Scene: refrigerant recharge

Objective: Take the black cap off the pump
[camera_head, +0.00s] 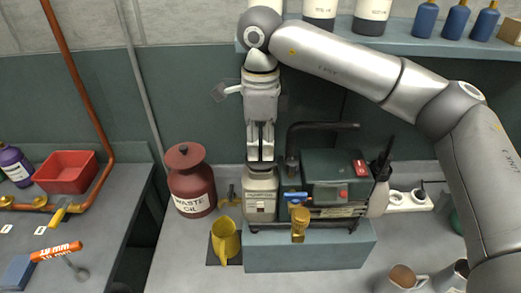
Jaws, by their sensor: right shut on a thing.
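The pump (335,180) stands on a grey-blue block, with a dark green body, a red button and a cream front part (261,201) at its left. My right arm comes in from the right and reaches over to this cream part. My right gripper (261,161) points straight down and is shut on the small black cap (261,166) at the top of the cream part. The fingers hide much of the cap, and I cannot tell whether it still touches the pump. My left gripper is not in view.
A red-brown waste oil can (192,182) and a yellow jug (226,240) stand left of the pump. A black pipe handle (322,127) rises behind it. The block (310,256) has a bare front face. Mugs (402,279) stand at front right.

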